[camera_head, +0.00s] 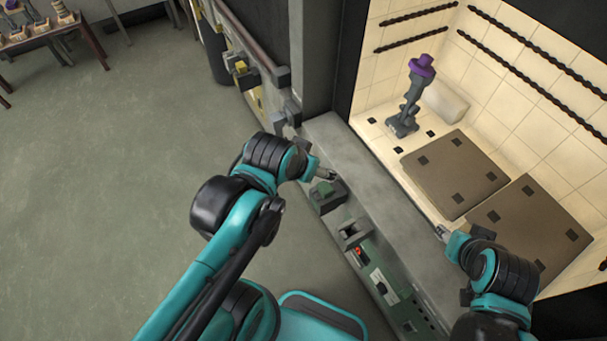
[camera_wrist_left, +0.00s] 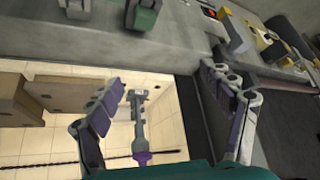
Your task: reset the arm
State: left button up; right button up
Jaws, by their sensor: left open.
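My left gripper (camera_head: 328,174) is over the near ledge, close to a green block-like control (camera_head: 326,196) on the panel. In the left wrist view my left gripper (camera_wrist_left: 165,95) shows two fingers spread wide with nothing held between them. The green control (camera_wrist_left: 143,16) shows at the top of that view, apart from the fingers. My right gripper (camera_head: 442,233) is at the inner edge of the ledge, by the lit chamber. It is small and partly hidden by its own wrist, so its opening is unclear.
A tiled chamber (camera_head: 520,130) holds a grey stand with a purple top (camera_head: 420,68), a pale roll (camera_head: 445,102) and brown plates (camera_head: 455,172). The panel has a red switch (camera_head: 358,252). A wooden table (camera_head: 40,35) stands far left. The left floor is open.

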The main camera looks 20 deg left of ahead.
pick_arm(q)
jog(key=shift+s+a+f+n, duration=0.15)
jog(key=shift+s+f, duration=0.4)
jog(key=shift+f, duration=0.05)
jog(key=shift+s+a+f+n, duration=0.15)
jog(key=shift+s+f, duration=0.35)
jog(key=shift+f, duration=0.05)
pick_arm(e)
notch_tip(320, 180, down, 14)
jog(key=b, duration=1.4)
jog(key=shift+r, duration=0.15)
pick_arm(q)
notch_tip(320, 180, down, 14)
jog(key=shift+r, duration=0.15)
